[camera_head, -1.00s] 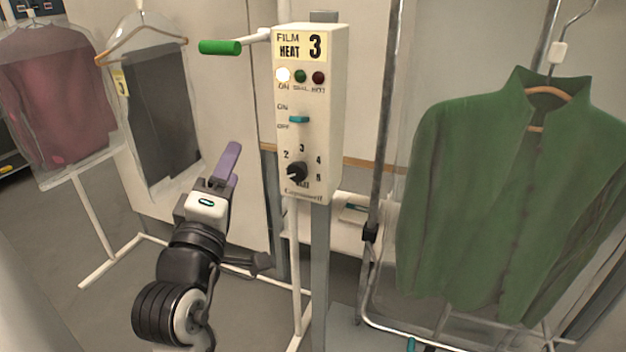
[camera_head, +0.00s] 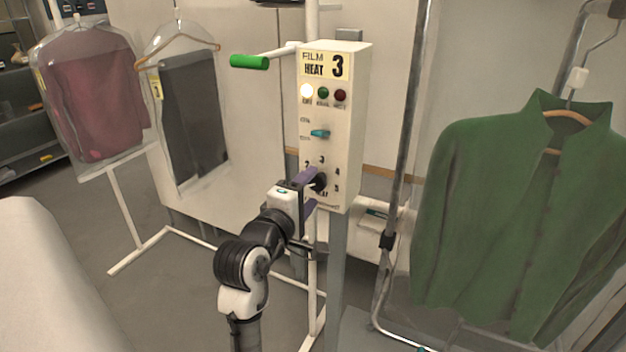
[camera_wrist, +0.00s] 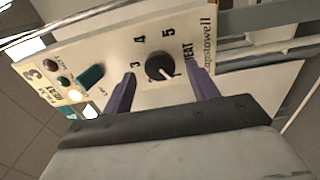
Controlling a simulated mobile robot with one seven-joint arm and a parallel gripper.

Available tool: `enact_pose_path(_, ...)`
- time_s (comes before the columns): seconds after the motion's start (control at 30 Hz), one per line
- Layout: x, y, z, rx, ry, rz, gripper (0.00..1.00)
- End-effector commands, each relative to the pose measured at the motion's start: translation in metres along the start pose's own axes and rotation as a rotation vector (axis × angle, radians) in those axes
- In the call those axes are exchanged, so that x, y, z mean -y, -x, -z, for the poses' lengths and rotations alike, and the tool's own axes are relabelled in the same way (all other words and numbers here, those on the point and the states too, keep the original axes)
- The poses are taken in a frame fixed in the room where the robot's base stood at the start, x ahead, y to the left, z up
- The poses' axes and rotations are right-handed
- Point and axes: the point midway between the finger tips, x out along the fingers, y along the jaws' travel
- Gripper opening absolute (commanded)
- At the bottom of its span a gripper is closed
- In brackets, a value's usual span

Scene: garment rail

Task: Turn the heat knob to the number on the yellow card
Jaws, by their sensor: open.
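The cream control box (camera_head: 350,130) carries a yellow card (camera_head: 325,66) reading HEAT 3 at its top. The black heat knob (camera_head: 320,181) is low on the box's face, partly covered by my gripper (camera_head: 312,190). In the wrist view the knob (camera_wrist: 159,66) lies between the two purple fingers of my gripper (camera_wrist: 160,70), one on each side. The fingers are open, with gaps visible beside the knob. The knob's white mark points to the lower right there, away from the printed 3, 4 and 5. The 2 is not clear in the wrist view.
A teal switch (camera_head: 319,133) and a row of lamps, the left one lit (camera_head: 306,91), are above the knob. A green-gripped handle (camera_head: 249,62) juts left. A green jacket (camera_head: 520,210) hangs right; bagged garments (camera_head: 95,110) hang left.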

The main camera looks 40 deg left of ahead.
Motion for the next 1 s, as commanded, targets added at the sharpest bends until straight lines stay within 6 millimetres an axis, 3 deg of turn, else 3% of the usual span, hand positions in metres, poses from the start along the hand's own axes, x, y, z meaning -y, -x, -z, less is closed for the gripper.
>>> enact_pose_path(0.2, -0.001, -0.021, 0.000, 0.000, 0.000, 0.000, 0.59)
enact_pose_path(0.53, 0.000, -0.024, 0.000, -0.001, -0.001, -0.001, 0.59)
enact_pose_path(0.87, 0.000, -0.024, 0.001, -0.001, -0.001, -0.001, 0.16)
enact_pose_path(1.0, 0.000, -0.024, 0.000, -0.001, -0.005, 0.000, 0.15)
